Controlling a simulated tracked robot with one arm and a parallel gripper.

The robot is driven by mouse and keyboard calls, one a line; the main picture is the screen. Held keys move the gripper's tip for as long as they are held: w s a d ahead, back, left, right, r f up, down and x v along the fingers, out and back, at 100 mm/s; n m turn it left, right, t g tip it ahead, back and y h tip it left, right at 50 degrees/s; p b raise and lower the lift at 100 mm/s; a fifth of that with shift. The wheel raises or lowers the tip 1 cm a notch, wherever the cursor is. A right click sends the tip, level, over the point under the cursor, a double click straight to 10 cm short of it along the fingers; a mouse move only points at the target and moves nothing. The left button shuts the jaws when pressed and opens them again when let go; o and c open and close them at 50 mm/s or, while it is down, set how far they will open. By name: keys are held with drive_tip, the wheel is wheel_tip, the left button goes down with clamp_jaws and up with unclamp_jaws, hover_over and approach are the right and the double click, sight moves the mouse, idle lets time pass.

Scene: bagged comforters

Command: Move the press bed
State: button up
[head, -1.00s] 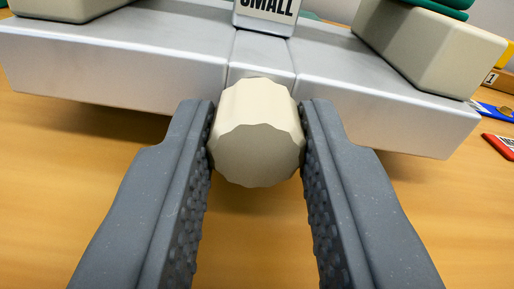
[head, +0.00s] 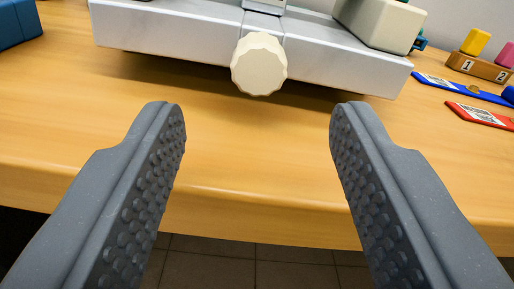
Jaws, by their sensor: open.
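The press bed (head: 330,62) is a silver-grey metal slab on the wooden table, at the top of the head view. A cream faceted knob (head: 259,65) sticks out from the middle of its front face. A beige block (head: 384,22) sits on its right part; the top of the press is cut off by the frame. My gripper (head: 258,118) is open and empty. Its two grey studded fingers are wide apart, in front of the knob and clear of it.
The wooden table (head: 250,150) is bare between the fingers and the press bed, and its front edge is below. A blue object (head: 18,24) is at upper left. At right are a red tag (head: 482,115), a blue strip (head: 455,90) and a numbered wooden block (head: 480,67).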

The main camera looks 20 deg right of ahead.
drive_tip(key=v, duration=0.7)
drive_tip(key=shift+s, duration=0.25)
drive_tip(key=shift+w, duration=0.1)
